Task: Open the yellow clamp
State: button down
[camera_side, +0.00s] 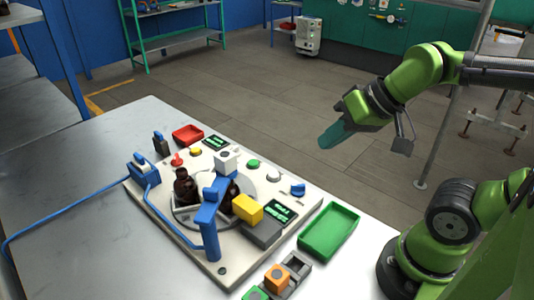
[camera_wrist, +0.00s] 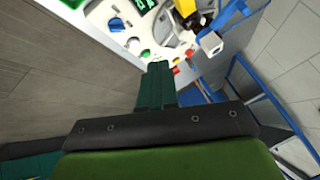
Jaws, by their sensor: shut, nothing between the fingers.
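The yellow clamp (camera_side: 248,208) is a yellow block at the front right of the white machine panel, beside a dark grey block. Its position, open or closed, is not clear. A yellow part (camera_wrist: 184,8), apparently the same clamp, shows at the top edge of the wrist view. My gripper (camera_side: 328,139) is raised in the air, behind and right of the panel and well apart from the clamp. Its teal fingers are together and empty; they also show in the wrist view (camera_wrist: 155,82).
The white panel (camera_side: 233,275) carries brown bottles (camera_side: 184,187) on a round plate, a blue post and arm (camera_side: 210,232), and several knobs. The air between gripper and panel is clear.

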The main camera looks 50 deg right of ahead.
aim_at(251, 206)
jog(key=c, duration=1.8)
grip_release()
jog(key=shift+c, duration=0.2)
jog(key=shift+o, duration=1.2)
jog(key=shift+a+f, duration=0.1)
jog(key=o, duration=0.7)
jog(key=w+a+g, duration=0.1)
jog(key=w+a+n+g, duration=0.1)
jog(key=w+a, duration=0.1)
jog(key=shift+w+f+n, duration=0.1)
jog(key=shift+f+n, duration=0.2)
jog(key=shift+f, duration=0.05)
jog(key=shift+o, duration=0.9)
jog(key=w+a+n+g+h, duration=0.1)
jog(key=w+a+n+g, duration=0.1)
jog(key=w+a+g, duration=0.2)
jog(key=w+a, duration=0.2)
jog(key=a, duration=0.1)
jog(key=shift+w+n, duration=0.25)
jog(key=shift+n, duration=0.05)
jog(key=shift+g+h, duration=0.5)
jog(key=shift+g, duration=0.1)
jog(key=f, duration=1)
jog(key=w+a+f, duration=0.1)
jog(key=f, duration=0.4)
jog(key=shift+c, duration=0.3)
